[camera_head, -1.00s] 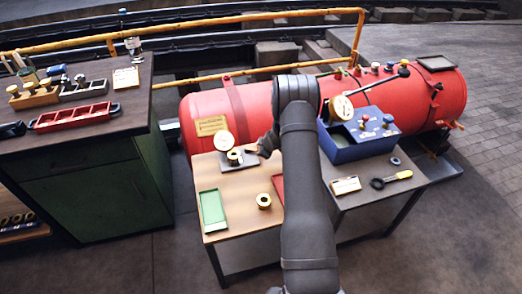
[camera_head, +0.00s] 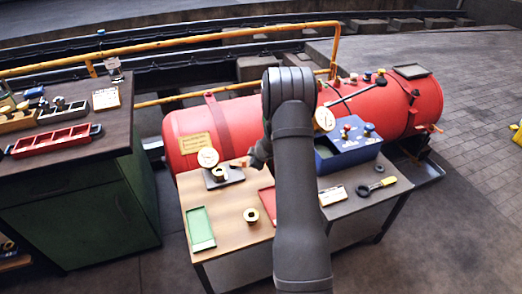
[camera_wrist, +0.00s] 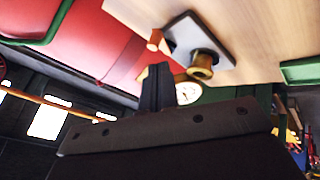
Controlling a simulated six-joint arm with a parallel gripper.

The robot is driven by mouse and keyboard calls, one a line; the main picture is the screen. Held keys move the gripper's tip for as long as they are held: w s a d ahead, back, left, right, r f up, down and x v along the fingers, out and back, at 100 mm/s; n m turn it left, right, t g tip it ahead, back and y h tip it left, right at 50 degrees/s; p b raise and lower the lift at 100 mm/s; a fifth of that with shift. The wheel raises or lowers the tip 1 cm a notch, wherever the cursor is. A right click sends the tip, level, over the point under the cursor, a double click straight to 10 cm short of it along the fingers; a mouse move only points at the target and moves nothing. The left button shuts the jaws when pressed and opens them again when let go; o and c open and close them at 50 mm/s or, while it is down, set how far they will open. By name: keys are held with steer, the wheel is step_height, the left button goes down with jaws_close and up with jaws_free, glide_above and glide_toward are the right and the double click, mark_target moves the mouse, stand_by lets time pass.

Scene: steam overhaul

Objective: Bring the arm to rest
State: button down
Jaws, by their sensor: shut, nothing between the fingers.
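My arm (camera_head: 300,180) reaches forward over the work table (camera_head: 232,228), bent at a raised elbow. My gripper (camera_head: 257,155) shows only partly in the head view, left of the elbow, beside the tank and right of the brass fitting (camera_head: 220,174) on its dark plate. In the wrist view, my gripper's fingers (camera_wrist: 157,88) are together with nothing between them. Around them there are the brass fitting (camera_wrist: 201,66), a white dial gauge (camera_wrist: 187,93) and a copper-coloured part (camera_wrist: 155,40). Whether the fingers touch anything cannot be told.
The red tank (camera_head: 235,122) lies behind the table. A green cabinet (camera_head: 80,215) stands left. The floor at right is mostly clear.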

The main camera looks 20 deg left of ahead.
steer(key=shift+f, duration=0.15)
steer(key=a+f+m, duration=0.1)
steer(key=a+f, duration=0.1)
steer(key=w+a+f+m+t, duration=0.1)
steer(key=a, duration=0.1)
steer(key=w+a+f+h, duration=0.1)
steer(key=a+f, duration=0.1)
steer(key=shift+f+m, duration=0.35)
steer(key=shift+m, duration=0.05)
steer(key=m, duration=0.1)
steer(key=s+a+m+t+h, duration=0.1)
steer(key=shift+a+f+m, duration=0.15)
steer(key=shift+f+m, duration=0.15)
steer(key=shift+f, duration=0.05)
steer(key=shift+s+a+f+m+t+h, duration=0.2)
steer(key=shift+s+f+m+t+h, duration=0.1)
steer(key=shift+s+m+t+h, duration=0.4)
steer(key=shift+s+a+f+m+h, duration=0.1)
steer(key=shift+s+f+m+h, duration=0.1)
steer(key=shift+s+m+h, duration=0.3)
steer(key=shift+s+f+m+h, duration=0.1)
steer(key=shift+s+f+m, duration=0.1)
steer(key=shift+m, duration=0.5)
steer(key=shift+s+a, duration=0.5)
steer(key=shift+a, duration=0.2)
